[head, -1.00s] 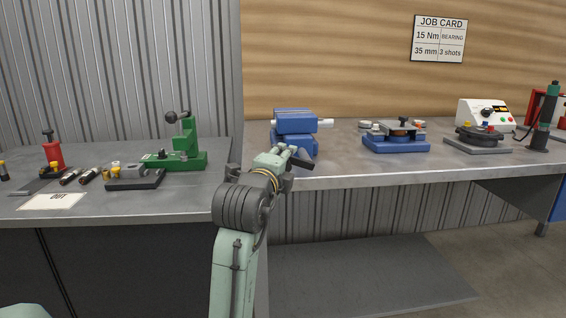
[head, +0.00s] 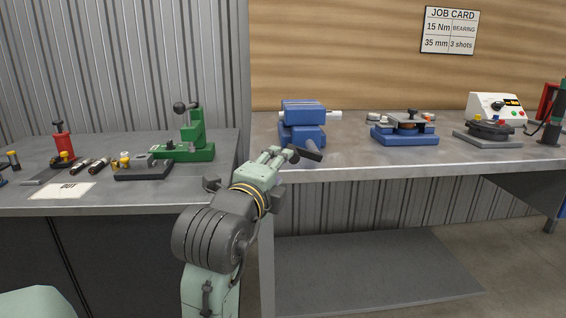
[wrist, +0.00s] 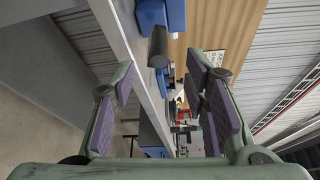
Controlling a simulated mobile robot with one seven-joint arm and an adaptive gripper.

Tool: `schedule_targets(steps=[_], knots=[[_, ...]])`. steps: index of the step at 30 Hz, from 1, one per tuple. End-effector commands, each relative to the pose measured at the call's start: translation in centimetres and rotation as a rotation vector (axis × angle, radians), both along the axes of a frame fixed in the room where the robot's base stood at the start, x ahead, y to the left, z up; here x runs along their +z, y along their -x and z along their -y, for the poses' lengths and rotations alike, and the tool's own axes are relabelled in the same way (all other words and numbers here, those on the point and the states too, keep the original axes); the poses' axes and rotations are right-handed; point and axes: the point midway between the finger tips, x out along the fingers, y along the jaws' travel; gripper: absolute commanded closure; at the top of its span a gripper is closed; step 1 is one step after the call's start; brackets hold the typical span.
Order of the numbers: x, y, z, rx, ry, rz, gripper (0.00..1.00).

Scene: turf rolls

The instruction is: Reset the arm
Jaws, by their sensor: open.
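My gripper (head: 297,153) is at the end of my pale green arm, in front of the blue vise (head: 303,125) on the right bench in the head view. In the wrist view my gripper (wrist: 163,95) shows its two padded fingers spread wide apart with nothing between them. The dark end of the vise handle (wrist: 158,45) shows beyond the fingers there. In the head view the handle overlaps the fingertips, and I cannot tell whether they touch.
The left bench holds a green press (head: 190,140), a dark fixture block (head: 142,168) and an OUT label (head: 62,191). The right bench (head: 350,166) holds a blue fixture (head: 404,135), a round dark fixture (head: 488,130) and a white control box (head: 496,108). A job card (head: 450,30) hangs on the wall.

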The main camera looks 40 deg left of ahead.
Motion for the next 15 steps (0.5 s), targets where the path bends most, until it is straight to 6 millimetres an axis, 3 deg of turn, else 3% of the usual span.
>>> schedule_targets(steps=[15], knots=[[0.02,0.84,0.45,0.000,0.001,0.000,0.59]])
